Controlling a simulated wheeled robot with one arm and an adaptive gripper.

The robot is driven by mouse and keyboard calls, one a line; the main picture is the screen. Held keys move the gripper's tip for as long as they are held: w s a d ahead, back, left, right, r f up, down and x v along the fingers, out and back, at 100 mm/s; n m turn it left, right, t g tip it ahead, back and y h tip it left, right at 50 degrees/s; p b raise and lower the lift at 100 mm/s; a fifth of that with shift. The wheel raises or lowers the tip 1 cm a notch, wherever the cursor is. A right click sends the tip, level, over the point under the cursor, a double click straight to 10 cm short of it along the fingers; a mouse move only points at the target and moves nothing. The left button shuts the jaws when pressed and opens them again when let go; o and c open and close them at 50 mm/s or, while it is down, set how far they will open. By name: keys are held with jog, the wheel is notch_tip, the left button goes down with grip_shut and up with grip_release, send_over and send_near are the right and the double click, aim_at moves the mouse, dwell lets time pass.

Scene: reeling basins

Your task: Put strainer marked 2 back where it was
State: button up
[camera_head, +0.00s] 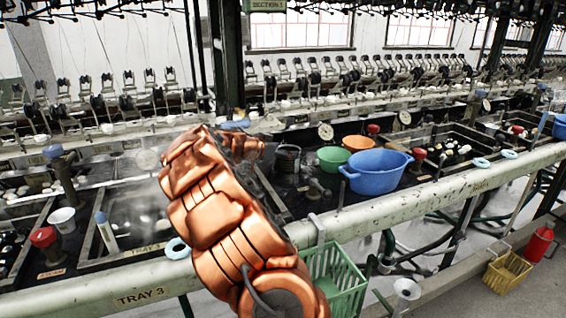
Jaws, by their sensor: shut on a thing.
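My copper-coloured arm rises from the bottom centre and leans up and left over the basins. Its end hides the area behind it, and I cannot make out the gripper's fingers or anything held in them. I cannot pick out a strainer marked 2 in this view. Another label reading TRAY 1 is partly legible on the edge of the basin left of my arm.
A blue basin (376,173), a green bowl (333,158) and a grey metal can (287,160) stand right of my arm. A green crate (338,284) hangs below the pale rail (395,206). A yellow basket (507,272) and red can (538,244) stand lower right.

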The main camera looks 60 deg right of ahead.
aim_at(280, 160)
jog(key=shift+f, duration=1.75)
jog(key=shift+f, duration=0.1)
jog(key=o, duration=1.5)
jog(key=shift+o, duration=0.2)
jog(key=shift+a+r, duration=0.2)
jog(key=v, duration=1.1)
jog(key=shift+a+b, duration=0.35)
jog(key=shift+w+r, duration=0.1)
